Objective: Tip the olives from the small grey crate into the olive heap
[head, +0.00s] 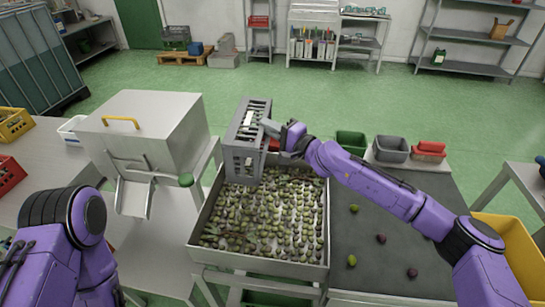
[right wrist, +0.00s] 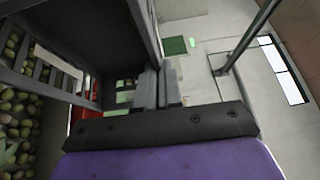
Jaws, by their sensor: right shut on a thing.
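The small grey crate (head: 242,158) is steeply tilted above the back left part of the olive heap (head: 265,222). The heap of green and dark olives lies spread in a metal tray (head: 258,262). My right gripper (head: 272,131) is shut on the crate's right side. In the right wrist view the gripper's fingers (right wrist: 160,88) meet the crate's dark wall (right wrist: 85,30), with olives (right wrist: 15,110) at the left edge. I cannot tell whether olives remain inside the crate. My left arm shows at the lower left, but its gripper is out of view.
A metal hopper machine (head: 145,125) with a yellow handle stands left of the tray. A dark sorting belt (head: 385,240) with a few loose olives lies to the right. A yellow bin (head: 515,250) is at the right.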

